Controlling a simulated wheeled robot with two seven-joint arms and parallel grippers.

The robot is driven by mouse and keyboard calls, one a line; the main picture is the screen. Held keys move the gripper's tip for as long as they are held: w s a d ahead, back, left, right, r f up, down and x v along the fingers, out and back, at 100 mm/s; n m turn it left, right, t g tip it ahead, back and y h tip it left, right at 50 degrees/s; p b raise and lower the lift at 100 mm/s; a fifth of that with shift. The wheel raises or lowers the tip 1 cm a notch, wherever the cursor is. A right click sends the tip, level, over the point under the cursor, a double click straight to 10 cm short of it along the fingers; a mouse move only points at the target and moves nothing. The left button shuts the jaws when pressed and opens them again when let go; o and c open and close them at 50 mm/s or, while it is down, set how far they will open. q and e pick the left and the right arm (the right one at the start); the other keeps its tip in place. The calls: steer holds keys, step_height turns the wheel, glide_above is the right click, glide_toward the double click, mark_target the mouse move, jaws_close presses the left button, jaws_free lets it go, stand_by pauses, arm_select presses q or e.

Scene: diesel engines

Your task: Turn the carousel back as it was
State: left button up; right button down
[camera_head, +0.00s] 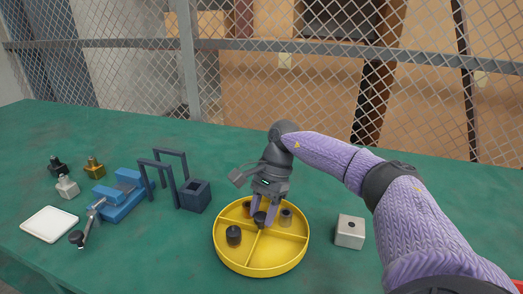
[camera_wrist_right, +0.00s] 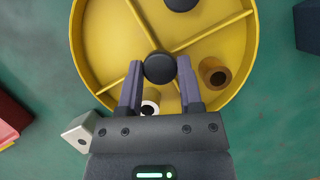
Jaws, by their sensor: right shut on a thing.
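The carousel is a round yellow tray (camera_head: 262,262) with dividers on the green table, and it fills the upper part of the right wrist view (camera_wrist_right: 105,55). A dark round knob (camera_wrist_right: 159,68) stands at its centre, where the dividers meet. My right gripper (camera_head: 262,218) reaches down over the tray and is shut on the knob, one finger on each side. A black cylinder (camera_head: 234,235) lies in the left compartment. A grey-brown hollow part (camera_head: 286,217) and a brown ring (camera_wrist_right: 215,74) sit near the gripper. My left gripper is not in view.
A metal block with a hole (camera_head: 350,231) stands right of the tray. A dark square holder (camera_head: 195,195), dark frames (camera_head: 165,170), a blue vise (camera_head: 120,195), a white plate (camera_head: 50,223) and small fittings (camera_head: 94,167) stand at the left. A mesh fence (camera_head: 300,75) runs behind the table.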

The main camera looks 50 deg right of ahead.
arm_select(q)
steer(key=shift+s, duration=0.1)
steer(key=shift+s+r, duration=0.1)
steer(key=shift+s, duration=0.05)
arm_select(e)
steer(key=shift+c, duration=1.4)
jaws_free()
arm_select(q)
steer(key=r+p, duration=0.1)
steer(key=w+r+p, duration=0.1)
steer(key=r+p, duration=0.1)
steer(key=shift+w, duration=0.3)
arm_select(e)
steer(key=v, duration=1)
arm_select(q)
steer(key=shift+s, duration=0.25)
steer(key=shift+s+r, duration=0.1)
arm_select(e)
steer(key=shift+a, duration=0.1)
